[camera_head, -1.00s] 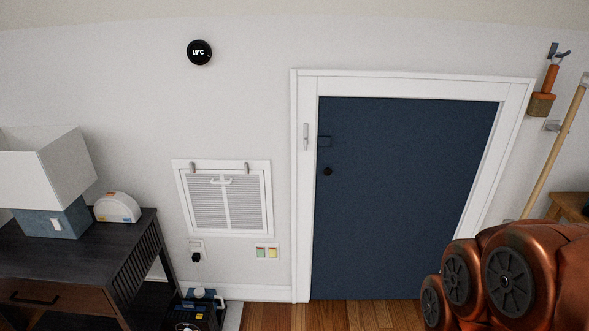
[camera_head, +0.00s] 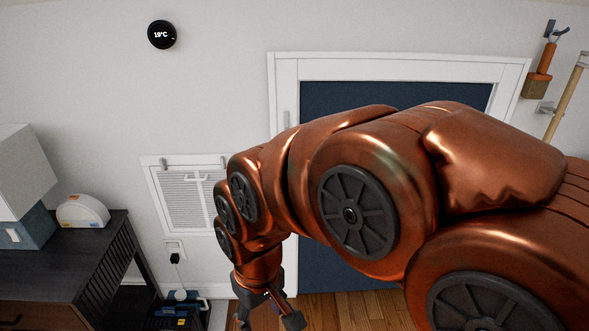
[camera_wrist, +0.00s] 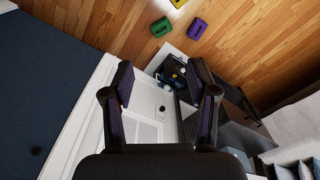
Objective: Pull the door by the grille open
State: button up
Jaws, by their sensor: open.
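The dark blue door (camera_head: 330,94) stands in a white frame and looks closed; my copper arm hides most of it in the head view. In the wrist view the grille (camera_wrist: 143,130) lies beyond and between my fingers. My gripper (camera_head: 268,318) is open and empty, pointing down in front of the wall between grille and door. Its two fingers also show in the wrist view (camera_wrist: 162,90).
A dark desk (camera_head: 70,265) with a lamp (camera_head: 25,185) stands at left. A dark crate of items (camera_head: 182,311) is on the floor beside it. Green (camera_wrist: 161,27) and purple (camera_wrist: 197,29) blocks lie on the wooden floor. A broom handle (camera_head: 565,95) leans at right.

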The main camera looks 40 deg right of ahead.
jog(key=w+d+f+m+t+b, duration=0.1)
jog(key=w+d+f+t+b, duration=0.3)
jog(key=w, duration=0.9)
jog(key=w+d+f+t+h+b, duration=0.1)
jog(key=w+d+f+t+b, duration=0.2)
jog(key=w+d, duration=0.65)
jog(key=w+d+f+m+t+b, duration=0.1)
jog(key=w+d+f+t+b, duration=0.25)
jog(key=w, duration=1.15)
jog(key=w+d+m+t+h+b, duration=0.1)
jog(key=w+d+t+h+b, duration=0.15)
jog(key=d, duration=0.45)
jog(key=w+d+m+t+h+b, duration=0.1)
jog(key=w+d+t+h+b, duration=0.15)
jog(key=d, duration=0.55)
jog(key=s+d+f+m+t+h+b, duration=0.1)
jog(key=s+d+f+m+h+b, duration=0.1)
jog(key=s+d+h, duration=0.35)
jog(key=s+d+f+m+t+h+b, duration=0.1)
jog(key=s+d+h+b, duration=0.1)
jog(key=d, duration=0.7)
jog(key=x, duration=0.7)
jog(key=shift+w, duration=0.45)
